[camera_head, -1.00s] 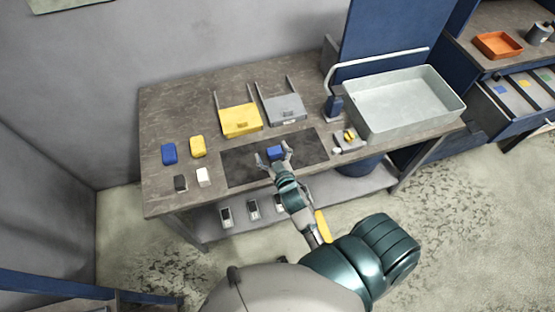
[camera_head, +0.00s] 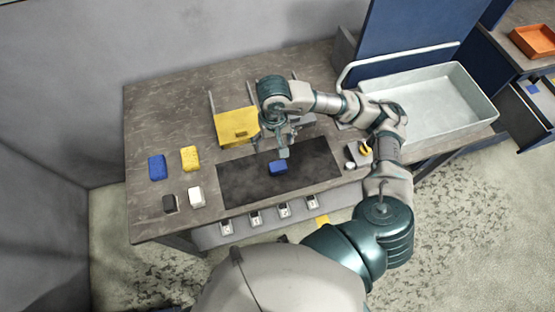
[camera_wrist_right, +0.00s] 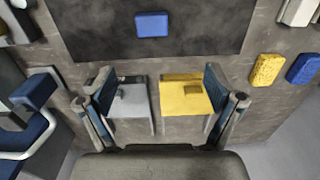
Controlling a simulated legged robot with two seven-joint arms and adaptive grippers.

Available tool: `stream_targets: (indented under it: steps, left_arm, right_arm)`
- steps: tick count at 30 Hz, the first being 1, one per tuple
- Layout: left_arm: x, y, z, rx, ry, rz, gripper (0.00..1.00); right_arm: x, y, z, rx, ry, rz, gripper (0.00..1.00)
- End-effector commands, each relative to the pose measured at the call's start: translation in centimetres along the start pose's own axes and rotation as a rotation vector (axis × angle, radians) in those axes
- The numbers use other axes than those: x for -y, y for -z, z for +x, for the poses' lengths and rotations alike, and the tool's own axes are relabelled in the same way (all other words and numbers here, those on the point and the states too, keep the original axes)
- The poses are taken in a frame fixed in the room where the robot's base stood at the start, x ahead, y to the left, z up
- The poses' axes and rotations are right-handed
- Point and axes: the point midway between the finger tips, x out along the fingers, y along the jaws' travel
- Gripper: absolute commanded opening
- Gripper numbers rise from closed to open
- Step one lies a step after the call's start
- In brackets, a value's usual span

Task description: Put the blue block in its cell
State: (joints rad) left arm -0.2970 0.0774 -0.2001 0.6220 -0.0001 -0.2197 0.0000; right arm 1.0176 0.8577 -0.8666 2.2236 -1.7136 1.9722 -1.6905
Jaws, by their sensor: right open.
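The blue block (camera_head: 278,168) lies on the dark mat (camera_head: 240,188), near its middle; it also shows at the top of the right wrist view (camera_wrist_right: 152,25). My right gripper (camera_head: 281,145) is open and empty, on the far side of the block in the head view. In the right wrist view its fingers (camera_wrist_right: 157,95) are spread wide over the grey holder (camera_wrist_right: 132,105) and yellow holder (camera_wrist_right: 185,100), apart from the block. An open drawer at the right edge shows a blue square (camera_head: 532,88); I cannot tell if this is the cell. My left gripper is out of view.
A second blue piece (camera_head: 157,167), a yellow piece (camera_head: 190,158), a black piece (camera_head: 169,203) and a white piece (camera_head: 196,197) lie left of the mat. A large grey tray (camera_head: 480,85) stands right. The back left tabletop is clear.

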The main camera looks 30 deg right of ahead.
Motion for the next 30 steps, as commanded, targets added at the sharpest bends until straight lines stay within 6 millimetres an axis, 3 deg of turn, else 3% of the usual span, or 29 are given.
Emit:
stream_targets:
  steps: [5,15,23,30]
  left_arm:
    - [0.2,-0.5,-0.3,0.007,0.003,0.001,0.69]
    - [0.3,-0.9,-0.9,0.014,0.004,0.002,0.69]
    - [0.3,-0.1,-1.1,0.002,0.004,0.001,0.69]
    - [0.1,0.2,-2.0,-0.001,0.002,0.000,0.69]
  right_arm:
    - [-0.7,0.1,2.6,-0.002,-0.022,-0.006,0.92]
    - [-1.0,0.4,10.3,0.001,-0.016,-0.004,0.92]
    - [-1.1,0.4,12.6,-0.001,-0.014,-0.004,0.92]
    - [-1.7,0.5,16.1,0.000,-0.014,-0.003,0.92]
